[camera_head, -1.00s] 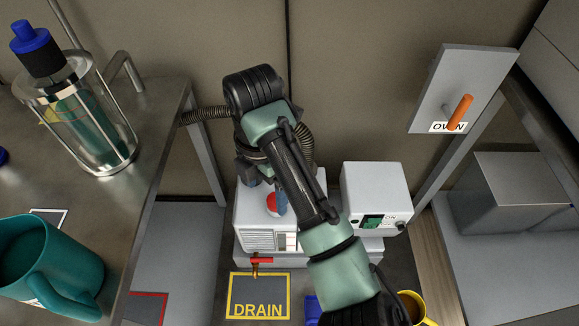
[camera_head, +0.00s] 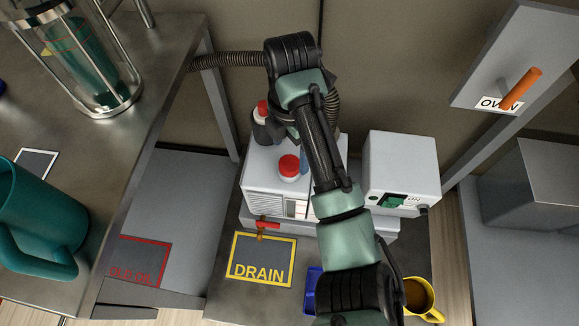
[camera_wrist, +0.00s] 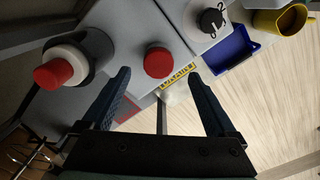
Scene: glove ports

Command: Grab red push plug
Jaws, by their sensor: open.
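A round red cap on a white collar (camera_head: 289,165) stands on top of the white box; it also shows in the wrist view (camera_wrist: 158,62). A second red-topped piece, a dark bottle-like body with a white ring (camera_head: 262,122), stands behind it and shows at left in the wrist view (camera_wrist: 77,58). I cannot tell for sure which is the push plug. My gripper (camera_wrist: 163,82) is open and empty. In the wrist view the red cap on the box appears ahead of the gap between its fingers, apart from them. In the head view my arm hides most of the gripper.
A box with a dial (camera_head: 402,165) stands at right. A red-handled tap (camera_head: 267,225) is at the box front, above the DRAIN mat (camera_head: 262,260). A blue tray (camera_wrist: 230,50) and yellow mug (camera_head: 422,297) are near. A teal mug (camera_head: 40,225) stands on the left bench.

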